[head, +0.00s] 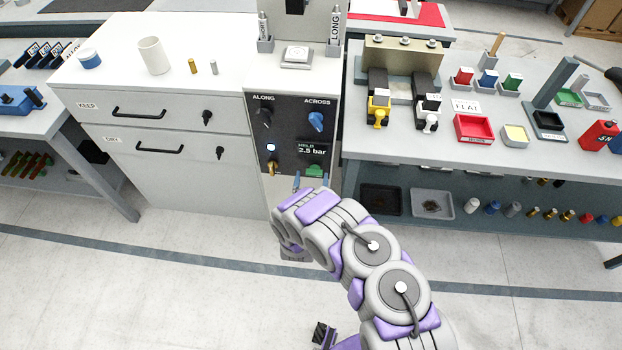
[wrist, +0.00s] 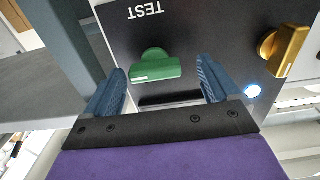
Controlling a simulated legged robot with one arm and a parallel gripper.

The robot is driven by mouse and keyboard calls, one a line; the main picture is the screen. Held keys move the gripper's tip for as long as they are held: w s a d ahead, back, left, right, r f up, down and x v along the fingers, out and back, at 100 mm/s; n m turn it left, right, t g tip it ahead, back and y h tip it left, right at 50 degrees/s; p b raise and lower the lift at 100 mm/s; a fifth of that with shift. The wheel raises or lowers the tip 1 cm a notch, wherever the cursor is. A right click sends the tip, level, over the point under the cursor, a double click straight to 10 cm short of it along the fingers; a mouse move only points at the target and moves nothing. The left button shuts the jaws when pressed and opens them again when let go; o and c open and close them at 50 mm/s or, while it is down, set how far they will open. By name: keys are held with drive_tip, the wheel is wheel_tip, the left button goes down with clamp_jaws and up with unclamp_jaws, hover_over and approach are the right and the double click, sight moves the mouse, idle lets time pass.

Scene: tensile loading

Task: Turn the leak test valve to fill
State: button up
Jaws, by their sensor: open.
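A green valve handle (head: 314,171) sits low on the right of the dark front panel (head: 290,110). In the wrist view the green handle (wrist: 155,68) lies roughly crosswise, with a white mark near its left end. The upside-down word TEST shows beside it; I cannot read a fill label. My gripper (head: 310,183) is just below the handle in the head view. In the wrist view my gripper (wrist: 162,74) is open, its blue fingers apart to either side of the handle and not closed on it. The arm hides the panel's lower edge.
A gold knob (wrist: 283,48) and a lit blue-white lamp (wrist: 252,90) are close to the right finger in the wrist view. The panel also has a black knob (head: 264,117), a blue knob (head: 317,122) and a 2.5 bar display (head: 312,150). A grey bench (head: 400,150) stands right.

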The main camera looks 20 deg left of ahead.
drive_tip(key=shift+w+d+r, duration=0.25)
drive_tip(key=shift+w+d, duration=0.25)
drive_tip(key=shift+w, duration=0.1)
drive_tip(key=shift+a, duration=0.35)
drive_tip(key=shift+c, duration=0.4)
drive_tip(key=shift+a+f, duration=0.15)
drive_tip(key=shift+a, duration=0.1)
drive_tip(key=c, duration=0.3)
drive_tip(key=shift+d, duration=0.35)
drive_tip(key=c, duration=0.5)
drive_tip(key=shift+c, duration=0.9)
drive_tip(key=shift+a, duration=0.1)
